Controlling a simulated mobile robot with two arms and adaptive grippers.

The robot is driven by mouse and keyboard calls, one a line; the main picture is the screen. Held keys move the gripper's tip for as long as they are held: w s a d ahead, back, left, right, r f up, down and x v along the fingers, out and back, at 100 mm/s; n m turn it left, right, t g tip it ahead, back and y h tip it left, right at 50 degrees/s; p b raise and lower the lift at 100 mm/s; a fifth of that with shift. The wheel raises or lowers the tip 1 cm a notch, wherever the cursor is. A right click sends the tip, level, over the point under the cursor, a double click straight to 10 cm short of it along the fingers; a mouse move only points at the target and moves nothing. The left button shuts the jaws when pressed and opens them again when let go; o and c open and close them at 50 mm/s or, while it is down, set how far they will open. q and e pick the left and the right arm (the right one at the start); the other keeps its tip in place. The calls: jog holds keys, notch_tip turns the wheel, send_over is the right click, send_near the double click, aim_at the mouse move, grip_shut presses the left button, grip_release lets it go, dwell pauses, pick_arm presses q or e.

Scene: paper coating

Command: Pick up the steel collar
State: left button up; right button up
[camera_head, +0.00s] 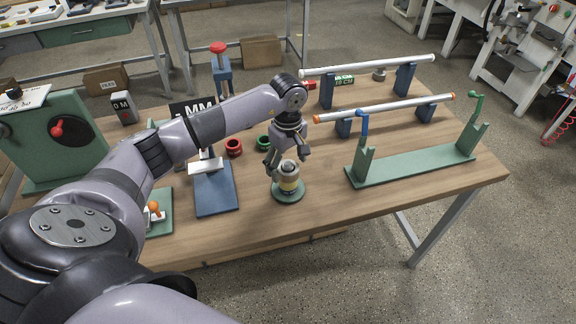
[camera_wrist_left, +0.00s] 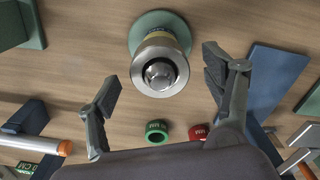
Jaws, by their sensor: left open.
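The steel collar (camera_head: 289,169) is a shiny ring around a post on a round green base (camera_head: 284,196) with a yellowish band below it. In the left wrist view the collar (camera_wrist_left: 141,70) shows from above, with the rounded post top inside it. My left gripper (camera_head: 287,158) is open over the stand, its fingers pointing down on either side of the collar's top. In the left wrist view the fingers (camera_wrist_left: 160,80) are spread wide, with visible gaps to the collar. Whether they are level with it is hard to tell. My right gripper is not in view.
Red (camera_head: 233,147) and green (camera_head: 264,142) rings lie behind the stand. A blue plate fixture (camera_head: 215,195) stands left of it. The wooden table (camera_head: 330,205) is bare in front.

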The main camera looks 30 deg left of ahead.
pick_arm(q)
jog(key=shift+f, duration=0.7)
jog(key=shift+c, duration=0.5)
jog(key=c, duration=1.2)
